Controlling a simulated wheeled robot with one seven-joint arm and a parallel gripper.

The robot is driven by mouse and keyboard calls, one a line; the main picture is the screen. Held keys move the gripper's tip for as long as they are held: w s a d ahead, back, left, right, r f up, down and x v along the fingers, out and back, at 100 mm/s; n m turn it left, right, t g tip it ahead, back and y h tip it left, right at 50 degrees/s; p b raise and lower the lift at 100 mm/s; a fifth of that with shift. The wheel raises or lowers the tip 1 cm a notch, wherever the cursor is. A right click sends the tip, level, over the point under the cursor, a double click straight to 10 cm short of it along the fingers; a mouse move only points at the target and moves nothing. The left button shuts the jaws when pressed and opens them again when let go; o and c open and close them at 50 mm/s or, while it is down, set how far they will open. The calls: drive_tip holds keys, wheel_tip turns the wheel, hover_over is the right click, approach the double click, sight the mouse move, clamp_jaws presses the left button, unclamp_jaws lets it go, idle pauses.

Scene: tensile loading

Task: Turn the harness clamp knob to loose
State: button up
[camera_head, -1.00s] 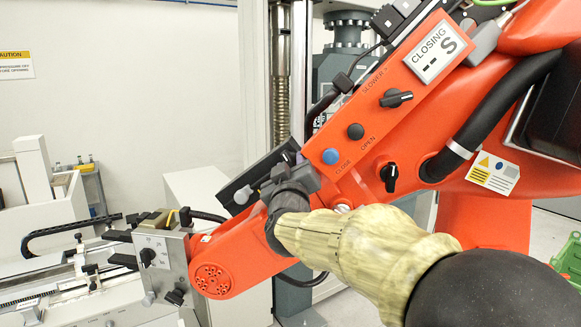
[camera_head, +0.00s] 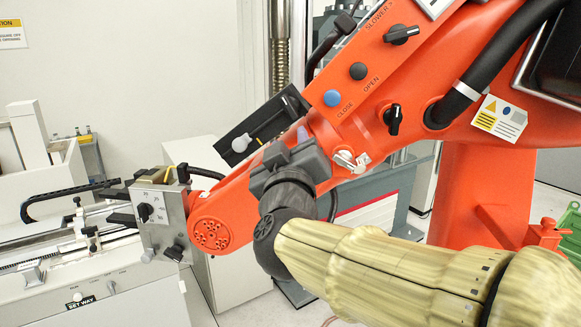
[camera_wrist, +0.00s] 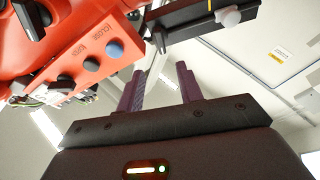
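The orange machine arm (camera_head: 440,105) carries several knobs, and I cannot read which is the harness clamp's. A black knob (camera_head: 402,34) sits by the SLOWER label, another black knob (camera_head: 393,119) lower down, and a small white lever fitting (camera_head: 349,161) near my gripper. The grey block at the arm's end has a black knob (camera_head: 145,212) with a scale. My gripper (camera_head: 302,134) is in front of the orange arm, left of the white fitting. In the wrist view its two purple fingers (camera_wrist: 161,84) stand apart with nothing between them. Contact with the arm cannot be told.
Blue (camera_head: 332,98) and black (camera_head: 357,71) buttons marked CLOSE and OPEN sit on the orange arm. A black bracket with a pale knob (camera_head: 241,143) lies up-left of my gripper. A bench with a rail (camera_head: 45,262) is at left; a green crate (camera_head: 571,245) at right.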

drive_tip(key=v, duration=0.3)
drive_tip(key=w+d+f+m+g+y+b, duration=0.1)
drive_tip(key=d+f+g, duration=0.25)
drive_tip(key=f, duration=0.95)
drive_tip(key=w+d+f+g+y+b, duration=0.15)
drive_tip(key=f+g, duration=0.35)
drive_tip(key=f, duration=0.8)
drive_tip(key=s+d+f+m+g+h, duration=0.1)
drive_tip(key=s+d+f+m+g, duration=0.2)
drive_tip(key=s+d+f, duration=0.3)
drive_tip(key=s+d+f+m+g+h, duration=0.2)
drive_tip(key=s+d+f+g, duration=0.3)
drive_tip(key=f, duration=0.6)
drive_tip(key=shift+s+d+m+g, duration=0.4)
drive_tip(key=shift+s+g, duration=0.25)
drive_tip(key=shift+s, duration=0.4)
